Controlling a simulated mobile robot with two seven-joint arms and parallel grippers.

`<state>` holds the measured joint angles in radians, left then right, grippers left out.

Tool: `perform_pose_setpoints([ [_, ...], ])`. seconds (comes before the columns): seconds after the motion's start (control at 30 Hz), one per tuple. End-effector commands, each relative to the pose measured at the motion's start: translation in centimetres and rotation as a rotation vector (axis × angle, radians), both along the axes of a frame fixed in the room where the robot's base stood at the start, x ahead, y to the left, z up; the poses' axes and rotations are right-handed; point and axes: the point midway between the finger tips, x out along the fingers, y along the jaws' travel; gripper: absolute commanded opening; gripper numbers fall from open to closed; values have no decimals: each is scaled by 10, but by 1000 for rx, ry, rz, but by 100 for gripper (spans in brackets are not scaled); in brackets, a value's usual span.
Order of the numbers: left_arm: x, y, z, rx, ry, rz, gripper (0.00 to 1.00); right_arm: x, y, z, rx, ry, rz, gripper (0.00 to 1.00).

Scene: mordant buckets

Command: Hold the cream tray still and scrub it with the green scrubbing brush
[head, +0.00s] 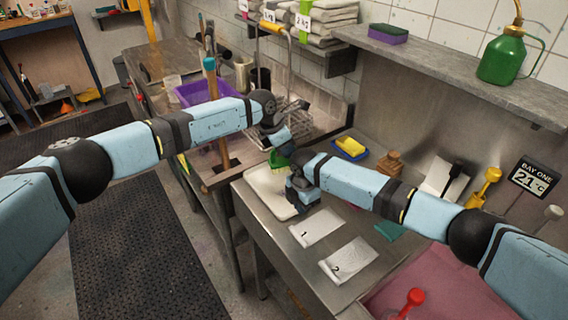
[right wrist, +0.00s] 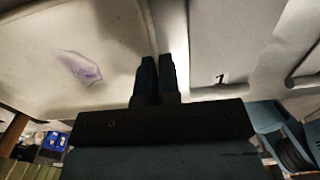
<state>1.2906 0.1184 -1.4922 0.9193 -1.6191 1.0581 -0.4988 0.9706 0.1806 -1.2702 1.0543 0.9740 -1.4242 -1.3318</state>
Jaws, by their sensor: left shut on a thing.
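The cream tray (head: 268,188) lies on the steel bench, and it fills the left of the right wrist view (right wrist: 60,35) with a purple stain (right wrist: 80,68) on its floor. My left gripper (head: 281,146) is shut on the green scrubbing brush (head: 278,160) and holds it at the tray's far end. Whether the bristles touch the tray is hidden. My right gripper (head: 297,196) is at the tray's right side, and in the right wrist view its fingers (right wrist: 158,78) are close together with the tray's rim between them.
Cards marked 1 (head: 317,227) and 2 (head: 348,260) lie on the bench right of the tray. A yellow sponge in a blue dish (head: 351,148) and a wooden block (head: 389,163) stand behind my right arm. A purple bin (head: 208,90) stands farther back.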

Motion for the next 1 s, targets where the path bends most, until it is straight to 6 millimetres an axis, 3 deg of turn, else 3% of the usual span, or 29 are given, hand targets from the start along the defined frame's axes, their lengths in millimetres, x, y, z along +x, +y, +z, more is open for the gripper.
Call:
perform_pose_setpoints([
  [0.03,0,0,0,0,0,0,0,0,0,0,1,-1,0,8],
  [0.13,0,0,0,0,0,0,0,0,0,0,1,-1,0,31],
  [0.17,0,0,0,0,0,0,0,0,0,0,1,-1,0,33],
  [0.47,0,0,0,0,0,0,0,0,0,3,1,-1,0,33],
  [0.8,0,0,0,0,0,0,0,0,0,54,2,-2,1,33],
  [1.0,0,0,0,0,0,0,0,0,0,73,1,-2,0,33],
])
